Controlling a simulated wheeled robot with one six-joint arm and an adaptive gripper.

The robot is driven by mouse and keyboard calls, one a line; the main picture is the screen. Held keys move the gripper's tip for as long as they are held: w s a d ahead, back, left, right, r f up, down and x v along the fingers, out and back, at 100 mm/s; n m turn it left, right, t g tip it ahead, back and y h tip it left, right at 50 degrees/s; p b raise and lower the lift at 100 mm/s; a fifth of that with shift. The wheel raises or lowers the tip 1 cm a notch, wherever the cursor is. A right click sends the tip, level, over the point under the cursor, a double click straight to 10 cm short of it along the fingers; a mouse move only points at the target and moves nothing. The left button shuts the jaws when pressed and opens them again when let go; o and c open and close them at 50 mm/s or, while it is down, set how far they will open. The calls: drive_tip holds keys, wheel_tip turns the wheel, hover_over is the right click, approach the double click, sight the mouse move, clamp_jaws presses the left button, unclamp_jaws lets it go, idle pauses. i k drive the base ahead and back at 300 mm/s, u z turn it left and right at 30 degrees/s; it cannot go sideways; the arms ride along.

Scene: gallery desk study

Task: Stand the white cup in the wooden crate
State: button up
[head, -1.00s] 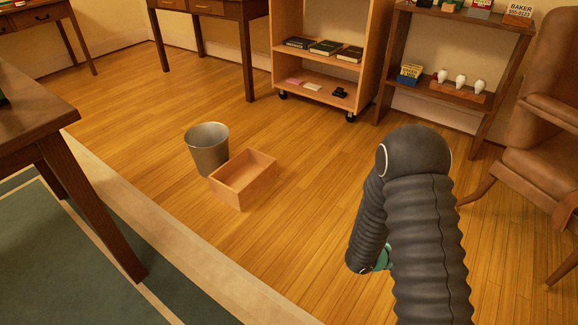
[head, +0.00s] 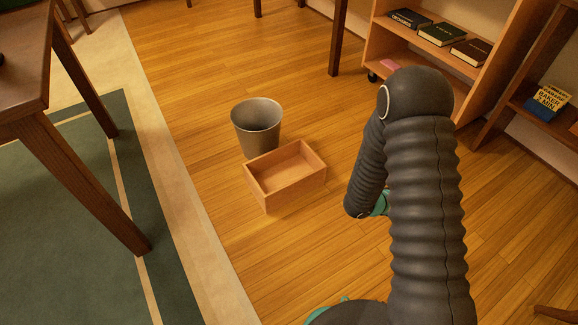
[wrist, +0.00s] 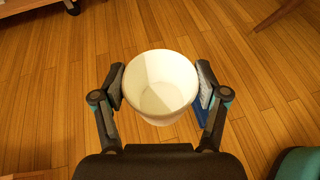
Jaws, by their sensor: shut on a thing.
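The white cup (wrist: 160,88) is between the two fingers of my gripper (wrist: 160,90) in the wrist view. The gripper is shut on it, one finger pad on each side, and the cup's open mouth faces the camera. It looks empty and is held above the wooden floor. The wooden crate (head: 263,193) stands empty on the floor in the middle of the head view, left of my arm. The crate is not in the wrist view. My gripper and the cup are hidden behind my arm in the head view.
A grey metal bin (head: 256,128) stands right behind the crate. A dark wooden table (head: 75,165) is at the left, over a green rug (head: 60,250). A shelf with books (head: 455,70) stands at the back right. The floor right of the crate is clear.

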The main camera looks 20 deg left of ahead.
sight(302, 171)
drive_tip(key=u, duration=0.8)
drive_tip(key=i, duration=0.85)
drive_tip(key=u, duration=1.15)
drive_tip(key=i, duration=0.35)
drive_tip(key=u, duration=0.25)
